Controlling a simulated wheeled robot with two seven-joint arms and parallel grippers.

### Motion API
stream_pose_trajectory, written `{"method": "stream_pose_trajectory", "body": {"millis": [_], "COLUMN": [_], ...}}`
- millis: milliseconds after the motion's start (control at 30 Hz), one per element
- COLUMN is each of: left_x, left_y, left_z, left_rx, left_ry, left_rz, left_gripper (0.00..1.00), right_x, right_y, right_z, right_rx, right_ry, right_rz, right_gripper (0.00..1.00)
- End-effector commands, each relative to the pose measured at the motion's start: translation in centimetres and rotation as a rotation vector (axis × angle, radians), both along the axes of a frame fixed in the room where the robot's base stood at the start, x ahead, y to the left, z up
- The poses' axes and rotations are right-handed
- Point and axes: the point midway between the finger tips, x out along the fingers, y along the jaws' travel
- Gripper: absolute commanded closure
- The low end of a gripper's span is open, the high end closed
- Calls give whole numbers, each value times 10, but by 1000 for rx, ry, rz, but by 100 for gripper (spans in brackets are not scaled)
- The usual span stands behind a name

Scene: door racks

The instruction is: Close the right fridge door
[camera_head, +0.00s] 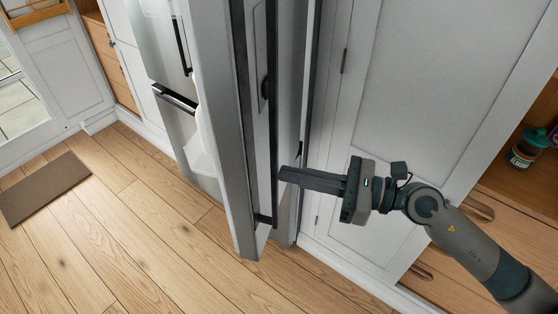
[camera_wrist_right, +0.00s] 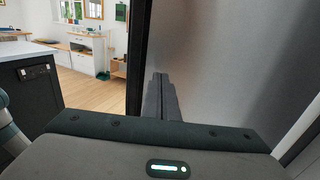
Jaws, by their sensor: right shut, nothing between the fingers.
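The right fridge door (camera_head: 225,120) stands open in the head view, swung out from the fridge. Its inner side with white shelves faces left, and its outer face with a long dark handle (camera_head: 271,150) faces right. My right gripper (camera_head: 283,174) is shut and empty, with its fingertips close to the outer side of the door by the handle. I cannot tell whether they touch it. In the wrist view the shut fingers (camera_wrist_right: 160,85) point at a grey metal surface (camera_wrist_right: 225,60) with a dark vertical edge at its left. My left gripper is not in view.
The other fridge door (camera_head: 160,60) is at the left. White cabinets (camera_head: 400,100) stand right of the fridge, with a wooden shelf and a jar (camera_head: 528,148) at far right. A brown mat (camera_head: 45,190) lies on the wooden floor, which is clear in front.

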Motion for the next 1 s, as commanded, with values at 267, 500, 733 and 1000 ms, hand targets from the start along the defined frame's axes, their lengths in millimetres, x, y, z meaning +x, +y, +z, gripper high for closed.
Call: {"method": "stream_pose_trajectory", "body": {"millis": [267, 500, 733, 1000], "left_x": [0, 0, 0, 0], "left_y": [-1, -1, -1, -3], "left_z": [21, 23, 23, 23], "left_rx": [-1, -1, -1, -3], "left_ry": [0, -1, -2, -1], "left_rz": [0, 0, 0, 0], "left_gripper": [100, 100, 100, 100], "right_x": [8, 9, 9, 8], "right_y": [28, 34, 33, 35], "right_z": [2, 0, -1, -1], "right_rx": [0, -1, -1, -1], "right_ry": [1, -1, -1, 0], "right_rz": [-1, -1, -1, -7], "right_gripper": [100, 100, 100, 100]}}
